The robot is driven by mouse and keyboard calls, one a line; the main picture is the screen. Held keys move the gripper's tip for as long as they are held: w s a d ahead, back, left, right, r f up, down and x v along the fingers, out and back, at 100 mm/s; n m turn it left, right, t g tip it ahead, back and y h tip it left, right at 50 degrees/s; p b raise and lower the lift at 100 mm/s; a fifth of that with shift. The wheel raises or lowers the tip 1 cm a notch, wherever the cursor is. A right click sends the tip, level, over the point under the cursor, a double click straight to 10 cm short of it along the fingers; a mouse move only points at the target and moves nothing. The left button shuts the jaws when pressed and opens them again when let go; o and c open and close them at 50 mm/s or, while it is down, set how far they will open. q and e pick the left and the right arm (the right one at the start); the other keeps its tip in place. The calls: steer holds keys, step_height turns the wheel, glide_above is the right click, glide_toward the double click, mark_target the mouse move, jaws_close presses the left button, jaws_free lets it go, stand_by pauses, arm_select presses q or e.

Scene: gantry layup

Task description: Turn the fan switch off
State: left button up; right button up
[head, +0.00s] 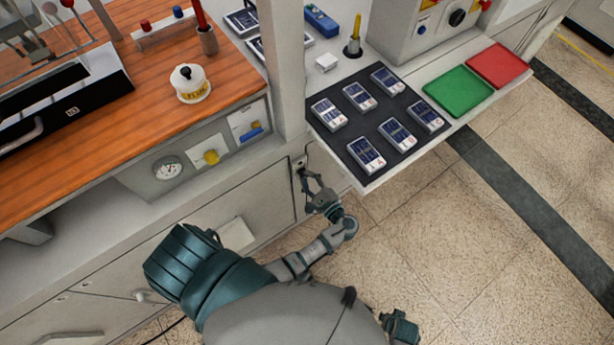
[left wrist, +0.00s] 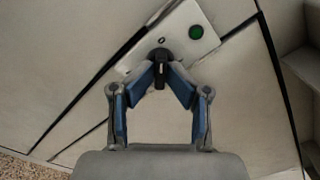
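The fan switch is a black knob (left wrist: 160,56) on a pale plate (left wrist: 190,28) with a round green light or button (left wrist: 196,32) beside it. In the head view the plate (head: 299,163) is small, on the grey cabinet front below the post. My left gripper (left wrist: 162,70) has its two blue-padded fingers drawn together at the knob, one on each side, with a black part of the knob showing between the tips. In the head view the left gripper (head: 306,178) reaches up to the plate.
A shelf with a dark mat (head: 376,118) of several cards juts out to the right above the gripper. A green tray (head: 458,92) and a red tray (head: 497,65) lie further right. A wooden bench top (head: 150,110) is at left. The floor at right is clear.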

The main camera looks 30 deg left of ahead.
arm_select(q)
steer(key=shift+d, duration=0.1)
steer(key=v, duration=1.2)
steer(key=shift+f, duration=0.1)
